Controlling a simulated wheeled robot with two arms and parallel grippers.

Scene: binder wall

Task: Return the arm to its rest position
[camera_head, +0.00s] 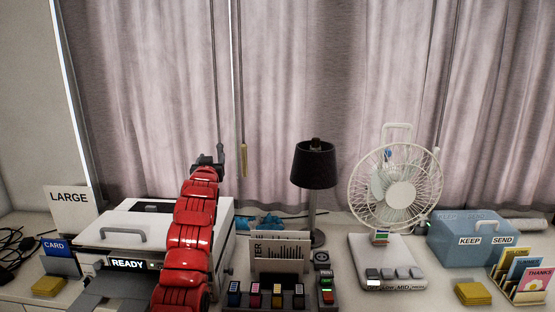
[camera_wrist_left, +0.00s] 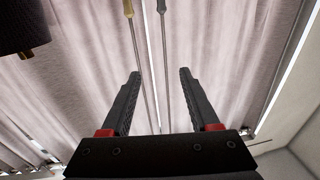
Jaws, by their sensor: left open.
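My left arm (camera_head: 188,240), red and segmented, reaches up from the lower edge in front of the printer. My left gripper (camera_head: 215,158) is raised before the curtain. In the left wrist view the left gripper (camera_wrist_left: 160,75) is open, with its two dark fingers wide apart and nothing held. Two hanging cords, one with a grey pull (camera_head: 221,160) and one with a yellow pull (camera_head: 243,160), hang close by. In the left wrist view the cords appear between the fingers; I cannot tell their distance. My right gripper is not in view.
The printer (camera_head: 225,225) stands behind my arm. A black lamp (camera_head: 314,165) stands to the right, then a white fan (camera_head: 400,195) and a blue box (camera_head: 470,238). A low rack (camera_head: 265,302) of small coloured items sits in front. The curtain (camera_head: 320,70) fills the back.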

